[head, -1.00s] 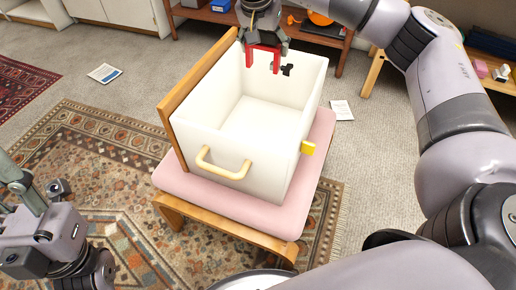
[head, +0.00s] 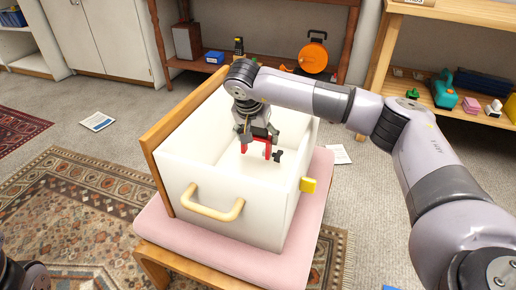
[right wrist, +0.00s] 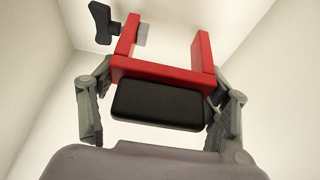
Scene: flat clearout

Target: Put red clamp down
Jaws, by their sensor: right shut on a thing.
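The red clamp (head: 243,146) is a C-shaped frame with a black screw handle (head: 278,155). My right gripper (head: 257,134) is shut on it and holds it inside the white drawer box (head: 262,215). In the right wrist view the clamp (right wrist: 160,70) sits between both fingers, its open side pointing away from the gripper and its black handle at upper left. White walls surround it there. I cannot tell whether the clamp touches the box floor. My left gripper is not clearly shown; only a dark part of my left arm shows at the lower left edge of the head view.
A wooden shelf (head: 450,12) with several items stands at the right. Papers (head: 97,122) lie on the carpet.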

